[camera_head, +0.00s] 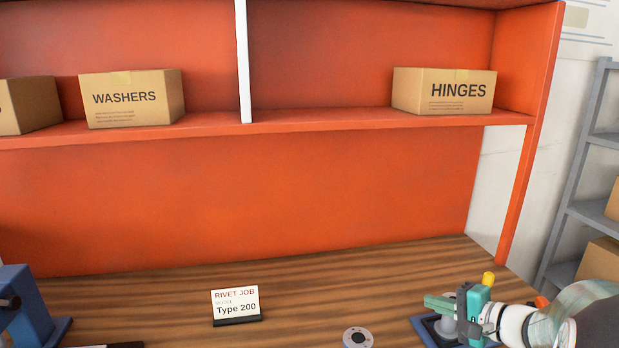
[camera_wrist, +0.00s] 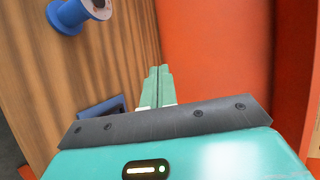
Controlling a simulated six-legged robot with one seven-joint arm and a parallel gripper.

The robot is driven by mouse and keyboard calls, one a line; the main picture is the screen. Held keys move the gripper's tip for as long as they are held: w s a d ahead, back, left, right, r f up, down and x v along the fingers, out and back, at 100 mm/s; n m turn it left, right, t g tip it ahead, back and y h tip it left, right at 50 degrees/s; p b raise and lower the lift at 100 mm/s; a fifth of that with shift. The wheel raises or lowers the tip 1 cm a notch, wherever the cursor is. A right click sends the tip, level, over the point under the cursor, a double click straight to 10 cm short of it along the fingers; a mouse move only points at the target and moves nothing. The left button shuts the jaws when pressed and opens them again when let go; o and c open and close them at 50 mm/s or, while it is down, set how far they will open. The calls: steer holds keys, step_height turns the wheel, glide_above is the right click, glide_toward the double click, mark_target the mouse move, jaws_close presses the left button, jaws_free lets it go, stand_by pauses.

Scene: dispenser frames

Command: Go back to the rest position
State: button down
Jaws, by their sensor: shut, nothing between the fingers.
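My gripper (camera_head: 432,301) is teal with pale green fingers and shows at the lower right of the head view, above the wooden bench. It points left there. In the wrist view the two fingers of my gripper (camera_wrist: 158,72) lie together, with nothing between them. A dark blue base (camera_head: 428,333) is on the bench just below the gripper in the head view, partly hidden by it.
A sign reading Type 200 (camera_head: 236,306) and a round grey disc (camera_head: 349,337) are on the bench (camera_head: 300,290). A blue device (camera_head: 22,315) stands at left. Boxes of washers (camera_head: 130,112) and hinges (camera_head: 440,106) sit on the orange shelf. A blue spool (camera_wrist: 68,16) shows in the wrist view.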

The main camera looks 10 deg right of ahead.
steer(key=s+a+r+n+g+y, duration=0.1)
steer(key=s+a+n+g, duration=0.25)
steer(key=a, duration=0.75)
steer(key=s+a+r+n+g+h, duration=0.1)
steer(key=s+a+n+h, duration=0.3)
steer(key=s+n, duration=0.1)
steer(key=s+a+r+n+g+h, duration=0.1)
steer(key=s+a+n+h, duration=0.3)
steer(key=s, duration=0.4)
steer(key=shift+s+a+n+g, duration=0.3)
steer(key=shift+a+n+g, duration=0.15)
steer(key=shift+g, duration=0.3)
